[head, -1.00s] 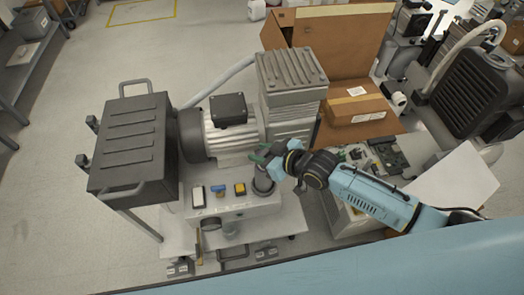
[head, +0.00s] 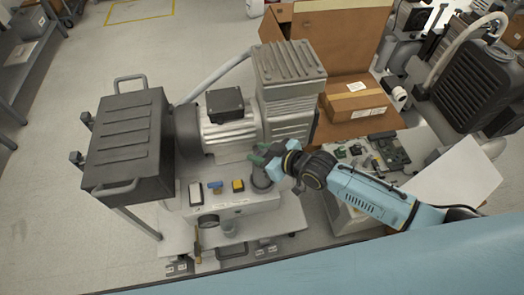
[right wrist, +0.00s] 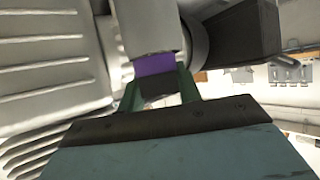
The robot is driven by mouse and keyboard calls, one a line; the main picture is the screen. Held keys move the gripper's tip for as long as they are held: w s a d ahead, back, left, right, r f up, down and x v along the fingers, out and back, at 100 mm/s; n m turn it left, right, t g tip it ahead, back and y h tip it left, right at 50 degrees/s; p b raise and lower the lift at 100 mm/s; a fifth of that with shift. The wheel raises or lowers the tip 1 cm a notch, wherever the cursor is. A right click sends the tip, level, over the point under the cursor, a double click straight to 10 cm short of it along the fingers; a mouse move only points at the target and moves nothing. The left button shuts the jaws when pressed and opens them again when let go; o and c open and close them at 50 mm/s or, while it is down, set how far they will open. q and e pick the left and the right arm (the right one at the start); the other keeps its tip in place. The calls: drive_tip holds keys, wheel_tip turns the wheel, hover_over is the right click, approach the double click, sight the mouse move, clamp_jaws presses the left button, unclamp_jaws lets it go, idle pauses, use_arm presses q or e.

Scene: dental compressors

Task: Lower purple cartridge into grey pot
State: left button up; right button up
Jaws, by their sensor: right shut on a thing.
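My right gripper (head: 260,157) is at the front of the compressor (head: 231,130), just above the grey pot (head: 261,180). Its green fingers are shut on the purple cartridge (right wrist: 155,66), which shows between the fingertips in the right wrist view. The cartridge has a dark part on the gripper side. Its other end meets or lies behind a pale cylinder in that view; I cannot tell whether they touch. In the head view the cartridge is hidden by the gripper, and the pot's mouth is partly covered. My left gripper is not in view.
White, blue and yellow parts stand on the ledge left of the pot. An open cardboard box (head: 345,45) and circuit boards are at right.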

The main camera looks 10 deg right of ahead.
drive_tip(key=shift+d+f+b, duration=0.1)
drive_tip(key=shift+f+b, duration=0.25)
drive_tip(key=shift+f, duration=0.5)
drive_tip(key=o, duration=1.1)
drive_tip(key=shift+c, duration=0.2)
